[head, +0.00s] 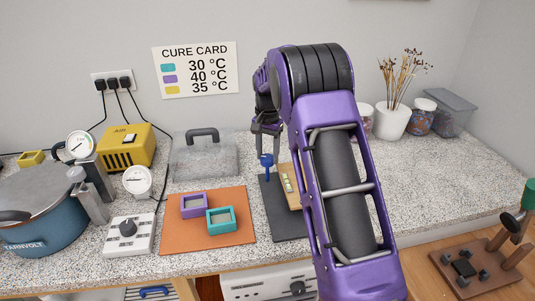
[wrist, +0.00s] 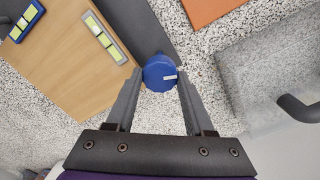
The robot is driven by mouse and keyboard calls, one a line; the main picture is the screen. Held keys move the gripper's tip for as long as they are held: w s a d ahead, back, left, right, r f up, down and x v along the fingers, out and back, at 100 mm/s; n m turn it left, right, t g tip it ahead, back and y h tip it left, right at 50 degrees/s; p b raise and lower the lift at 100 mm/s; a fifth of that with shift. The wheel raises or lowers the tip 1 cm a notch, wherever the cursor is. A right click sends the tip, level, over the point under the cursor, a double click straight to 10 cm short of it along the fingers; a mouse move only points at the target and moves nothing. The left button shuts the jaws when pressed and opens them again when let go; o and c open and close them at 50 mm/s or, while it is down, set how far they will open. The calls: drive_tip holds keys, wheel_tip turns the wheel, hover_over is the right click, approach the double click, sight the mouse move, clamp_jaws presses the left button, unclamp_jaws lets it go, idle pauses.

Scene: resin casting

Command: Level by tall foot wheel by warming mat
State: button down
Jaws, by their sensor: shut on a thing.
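The blue foot wheel (head: 266,160) stands at the back-left corner of a wooden board (head: 294,199). In the wrist view the wheel (wrist: 158,76) is round with a white mark. My gripper (wrist: 160,72) is shut on it, one finger on either side; my gripper also shows in the head view (head: 265,146). A grey level (wrist: 104,38) with pale yellow-green vials lies on the board. A blue-framed level (wrist: 25,21) shows at the wrist view's top left. The bubbles are too small to read. The orange warming mat (head: 185,242) lies left of the board, carrying purple and teal frames.
A dark slab (head: 285,223) lies under the board. A clear lid (head: 205,162) with a dark handle stands close to my gripper. A pot, a yellow pump (head: 127,148) and a dial box (head: 129,236) are at left.

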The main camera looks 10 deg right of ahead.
drive_tip(key=m, duration=0.5)
drive_tip(key=shift+m, duration=0.3)
idle(0.4)
drive_tip(key=shift+c, duration=1.4)
unclamp_jaws()
wheel_tip(320, 180, up, 17)
drive_tip(key=shift+r, duration=0.2)
